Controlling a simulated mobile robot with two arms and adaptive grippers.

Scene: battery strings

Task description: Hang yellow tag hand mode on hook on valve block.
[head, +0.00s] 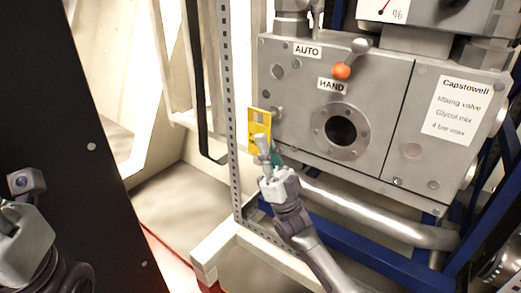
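The yellow tag (259,124) is upright at the left side of the grey valve block (300,85), with dark print on it. My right gripper (265,148) comes up from below. One finger lies across the front of the tag's lower part, and the gripper appears shut on it. A small round stub (277,113), perhaps the hook, sticks out of the block just right of the tag's upper edge. I cannot tell whether the tag is around it or only beside it. Part of my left arm (22,240) shows at the lower left; its fingers are not clear.
A perforated post (231,120) stands close left of the tag. A pipe (380,220) and blue frame run below. A black panel (75,150) fills the left.

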